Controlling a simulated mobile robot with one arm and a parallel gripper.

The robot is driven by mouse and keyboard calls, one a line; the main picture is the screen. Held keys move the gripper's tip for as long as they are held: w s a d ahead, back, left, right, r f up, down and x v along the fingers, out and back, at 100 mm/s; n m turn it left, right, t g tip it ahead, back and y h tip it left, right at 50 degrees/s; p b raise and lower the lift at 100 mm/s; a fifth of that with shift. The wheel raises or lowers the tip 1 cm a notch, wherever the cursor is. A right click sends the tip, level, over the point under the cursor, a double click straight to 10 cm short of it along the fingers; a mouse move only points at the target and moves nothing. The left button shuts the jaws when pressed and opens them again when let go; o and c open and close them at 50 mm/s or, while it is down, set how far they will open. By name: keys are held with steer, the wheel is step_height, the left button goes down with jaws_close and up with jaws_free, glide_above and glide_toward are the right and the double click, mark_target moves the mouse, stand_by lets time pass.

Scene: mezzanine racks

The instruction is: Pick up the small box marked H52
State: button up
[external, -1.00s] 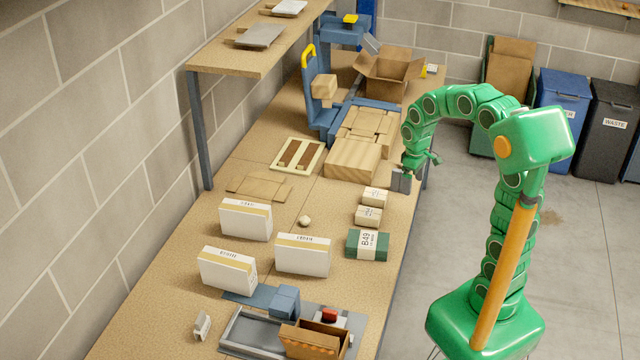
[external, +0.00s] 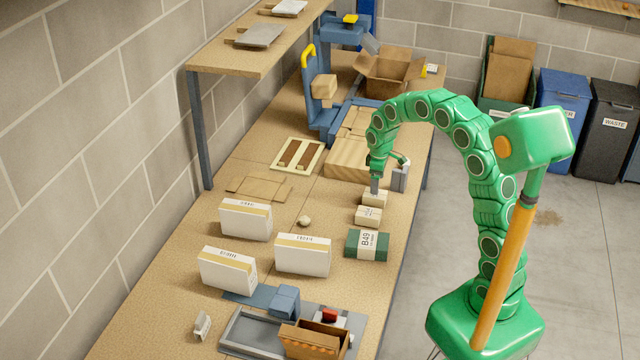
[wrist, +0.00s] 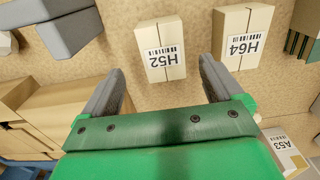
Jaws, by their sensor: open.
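The small cream box marked H52 (wrist: 160,50) stands in the upper middle of the wrist view, its label facing up. It appears to be the rear small box (external: 375,198) in the external view, where its mark is unreadable. My gripper (wrist: 160,72) is open and empty. In the wrist view its two grey fingers flank the H52 box's position, with the box slightly ahead of the tips and apart from them. In the external view the gripper (external: 387,184) hangs low over the rear box and partly covers it.
A similar box marked H64 (wrist: 243,37) stands close to the right in the wrist view. A green box marked B49 (external: 367,245) is nearer the external camera. A box marked A53 (wrist: 285,150) shows lower right.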

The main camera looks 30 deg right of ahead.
mark_target(375, 198)
steer(key=shift+a+f, duration=0.15)
steer(key=shift+f, duration=1.6)
steer(key=shift+a+f, duration=0.1)
steer(key=shift+f, duration=1.65)
steer(key=c, duration=1.1)
steer(key=shift+r, duration=0.15)
